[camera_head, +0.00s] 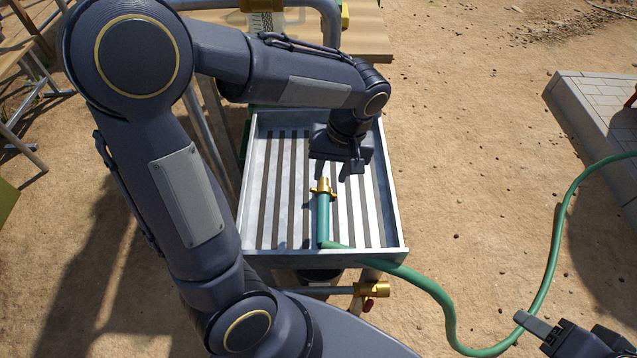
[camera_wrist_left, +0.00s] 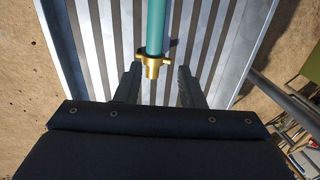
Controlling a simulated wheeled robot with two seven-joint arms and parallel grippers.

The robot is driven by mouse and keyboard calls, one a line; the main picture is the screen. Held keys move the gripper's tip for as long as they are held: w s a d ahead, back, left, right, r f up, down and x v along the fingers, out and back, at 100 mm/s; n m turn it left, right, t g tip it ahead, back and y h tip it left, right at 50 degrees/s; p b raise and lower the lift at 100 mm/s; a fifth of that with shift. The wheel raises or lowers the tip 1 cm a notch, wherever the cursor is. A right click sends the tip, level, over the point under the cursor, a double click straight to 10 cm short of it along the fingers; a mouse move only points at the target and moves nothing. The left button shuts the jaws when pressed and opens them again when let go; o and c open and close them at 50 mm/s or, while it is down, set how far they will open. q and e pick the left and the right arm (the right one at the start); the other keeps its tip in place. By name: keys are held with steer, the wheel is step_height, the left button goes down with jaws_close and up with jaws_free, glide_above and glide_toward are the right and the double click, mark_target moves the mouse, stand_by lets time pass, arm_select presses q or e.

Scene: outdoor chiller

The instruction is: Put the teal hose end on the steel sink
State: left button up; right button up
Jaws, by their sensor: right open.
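The teal hose end (camera_head: 323,217) with its brass fitting (camera_head: 322,188) lies on the slatted floor of the steel sink (camera_head: 251,200). My left gripper (camera_head: 343,170) is over the sink, just beyond the brass fitting. In the left wrist view its two fingers (camera_wrist_left: 157,88) are apart, with the brass fitting (camera_wrist_left: 153,64) showing in front of and between their tips, not gripped. The teal hose end (camera_wrist_left: 155,25) runs away from the gripper there. My right gripper (camera_head: 545,335) is open and empty at the bottom right, only partly in view.
The green hose (camera_head: 440,293) runs over the sink's near rim and curves up to the right. A brass tap with a red part (camera_head: 370,290) sits below the sink. A wooden table (camera_head: 370,35) stands behind. A paved ledge (camera_head: 590,110) is at right, with bare ground between.

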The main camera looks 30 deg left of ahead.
arm_select(q)
steer(key=s+r+m+t+h, duration=0.2)
steer(key=s+t, duration=0.1)
steer(key=s, duration=0.3)
steer(key=s+r+m+t+h, duration=0.2)
steer(key=s+r+t+h, duration=0.1)
steer(key=s, duration=0.4)
steer(key=shift+s+r+m+t+h, duration=0.25)
steer(key=shift+r+m+t+h, duration=0.05)
